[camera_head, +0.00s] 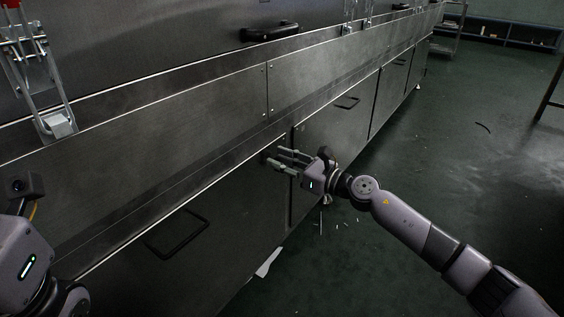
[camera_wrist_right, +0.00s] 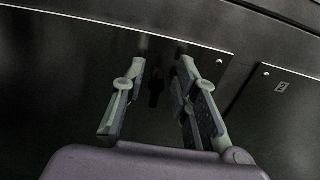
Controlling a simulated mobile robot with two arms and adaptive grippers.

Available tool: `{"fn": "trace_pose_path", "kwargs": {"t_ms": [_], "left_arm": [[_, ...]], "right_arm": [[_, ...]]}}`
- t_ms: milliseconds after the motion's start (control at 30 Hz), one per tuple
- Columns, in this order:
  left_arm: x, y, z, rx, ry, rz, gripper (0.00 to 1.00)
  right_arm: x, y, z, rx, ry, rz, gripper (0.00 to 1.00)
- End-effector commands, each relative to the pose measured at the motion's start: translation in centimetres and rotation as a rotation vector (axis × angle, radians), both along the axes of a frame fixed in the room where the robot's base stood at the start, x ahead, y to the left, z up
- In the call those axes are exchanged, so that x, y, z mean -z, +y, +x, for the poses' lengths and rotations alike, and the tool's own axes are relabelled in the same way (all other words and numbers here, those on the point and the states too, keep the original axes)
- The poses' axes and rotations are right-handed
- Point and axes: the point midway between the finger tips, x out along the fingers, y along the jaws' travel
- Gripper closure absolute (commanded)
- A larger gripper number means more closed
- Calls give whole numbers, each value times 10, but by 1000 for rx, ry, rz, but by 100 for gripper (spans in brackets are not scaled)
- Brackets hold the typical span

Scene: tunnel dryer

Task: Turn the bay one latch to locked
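My right gripper (camera_head: 276,157) is at the front of the steel dryer, near the upper right corner of a lower panel. Its two fingers are apart and point at the panel. In the right wrist view the fingers (camera_wrist_right: 160,80) are open, with a small dark upright shape (camera_wrist_right: 155,90) between them. This may be the bay one latch; it is too dark to tell its turn position or whether a finger touches it. My left gripper's body (camera_head: 27,262) shows at the lower left of the head view, and its fingers are out of the picture.
A black bar handle (camera_head: 178,233) sits on the lower panel left of my right gripper. Another panel with a handle (camera_head: 347,102) is beyond it. A red-tipped clamp (camera_head: 40,80) stands at the upper left. The green floor (camera_head: 440,170) at the right is mostly clear.

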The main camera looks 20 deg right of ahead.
Motion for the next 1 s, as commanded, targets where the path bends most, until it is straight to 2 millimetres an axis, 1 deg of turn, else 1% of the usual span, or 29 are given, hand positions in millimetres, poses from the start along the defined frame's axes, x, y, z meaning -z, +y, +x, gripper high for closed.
{"fn": "trace_pose_path", "kwargs": {"t_ms": [200,600,1000], "left_arm": [[0,0,-1,0,-2,-1,72],[1,0,2,0,8,-1,72],[1,0,4,-1,12,-1,72]], "right_arm": [[0,0,0,0,0,0,73],[0,0,0,0,-1,-1,100],[0,0,0,0,1,1,100]]}}
